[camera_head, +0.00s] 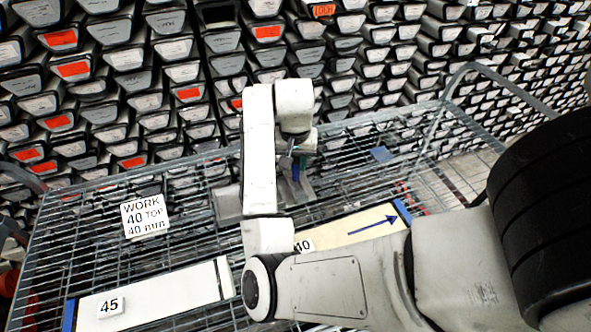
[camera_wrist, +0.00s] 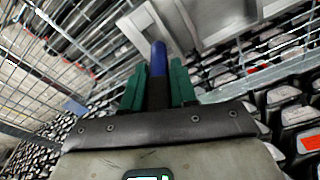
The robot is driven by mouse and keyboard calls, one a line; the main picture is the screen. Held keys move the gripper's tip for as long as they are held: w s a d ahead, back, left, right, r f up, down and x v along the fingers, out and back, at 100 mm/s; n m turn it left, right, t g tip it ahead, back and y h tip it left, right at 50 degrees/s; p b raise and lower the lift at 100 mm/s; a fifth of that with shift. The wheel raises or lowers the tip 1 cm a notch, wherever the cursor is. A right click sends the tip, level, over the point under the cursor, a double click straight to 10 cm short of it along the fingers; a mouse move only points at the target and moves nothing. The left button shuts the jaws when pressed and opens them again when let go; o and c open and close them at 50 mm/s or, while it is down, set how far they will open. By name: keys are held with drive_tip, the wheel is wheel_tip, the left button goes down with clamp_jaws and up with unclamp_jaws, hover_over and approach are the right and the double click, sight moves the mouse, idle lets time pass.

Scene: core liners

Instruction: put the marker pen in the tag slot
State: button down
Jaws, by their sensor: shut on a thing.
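My gripper (camera_wrist: 157,82) has green fingers shut on the marker pen (camera_wrist: 159,58), whose blue end sticks out past the fingertips. In the head view my gripper (camera_head: 297,152) is small and partly hidden by my arm, and the blue of the pen (camera_head: 295,172) points down beneath it. A grey metal holder (camera_head: 304,189) lies below and around the pen tip. In the wrist view this metal holder (camera_wrist: 206,20) is ahead of the fingers, and the pen end appears short of it. I cannot tell which opening is the tag slot.
A wire-mesh cart top (camera_head: 90,240) carries a white tray marked 45 (camera_head: 160,292), a tan tray marked 40 (camera_head: 345,229) with a blue arrow, and a sign reading "WORK 40 TOP 40 mm" (camera_head: 145,215). Stacked core liners (camera_head: 130,60) stand behind.

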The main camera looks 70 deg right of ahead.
sight(296, 170)
drive_tip(key=shift+f, duration=1.6)
drive_tip(key=c, duration=0.9)
unclamp_jaws()
drive_tip(key=shift+f, duration=0.1)
drive_tip(key=r, duration=0.4)
drive_tip(key=a+r+p, duration=0.1)
drive_tip(key=r, duration=0.3)
drive_tip(key=r+p, duration=0.1)
drive_tip(key=r, duration=0.3)
drive_tip(key=shift+s+a+r, duration=0.1)
drive_tip(key=shift+s+a, duration=0.05)
drive_tip(key=shift+s, duration=0.05)
